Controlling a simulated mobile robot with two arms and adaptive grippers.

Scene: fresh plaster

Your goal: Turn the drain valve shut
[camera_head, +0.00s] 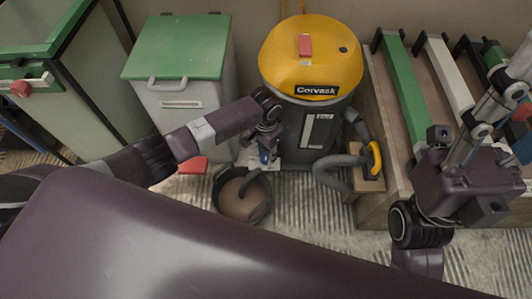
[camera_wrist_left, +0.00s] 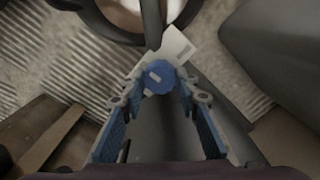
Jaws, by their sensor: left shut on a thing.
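The drain valve shows as a blue round knob (camera_wrist_left: 160,78) with a pale mark on its face, in the left wrist view. My left gripper (camera_wrist_left: 161,86) has its two blue-padded fingers shut on it, one on each side. In the head view my left gripper (camera_head: 267,143) reaches down to the front foot of a yellow-topped grey tank (camera_head: 311,60) labelled Corvask. The valve is mostly hidden there by the gripper. My right gripper (camera_head: 497,95) is raised at the right, away from the valve; its finger opening is unclear.
A round dark bucket (camera_head: 243,195) stands on the ribbed floor just in front of the valve.

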